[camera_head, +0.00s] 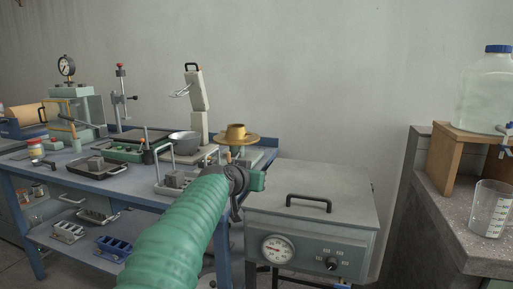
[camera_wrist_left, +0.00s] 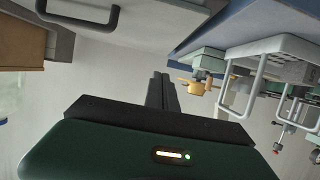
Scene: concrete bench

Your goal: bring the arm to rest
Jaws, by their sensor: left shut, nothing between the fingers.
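My left arm (camera_head: 172,232), in a green ribbed sleeve, reaches up from the bottom of the head view. Its dark wrist and green gripper body (camera_head: 257,181) are in front of the gap between the blue bench and the grey oven. The fingers cannot be made out there. In the left wrist view, my left gripper (camera_wrist_left: 161,88) shows its dark fingers together, with nothing between them. It appears clear of everything around it. My right gripper is in neither view.
A blue bench (camera_head: 150,198) with instruments, trays and a brass cup (camera_head: 236,132) on a round plate stands left. The grey oven (camera_head: 345,190) with a black handle is close right of my gripper.

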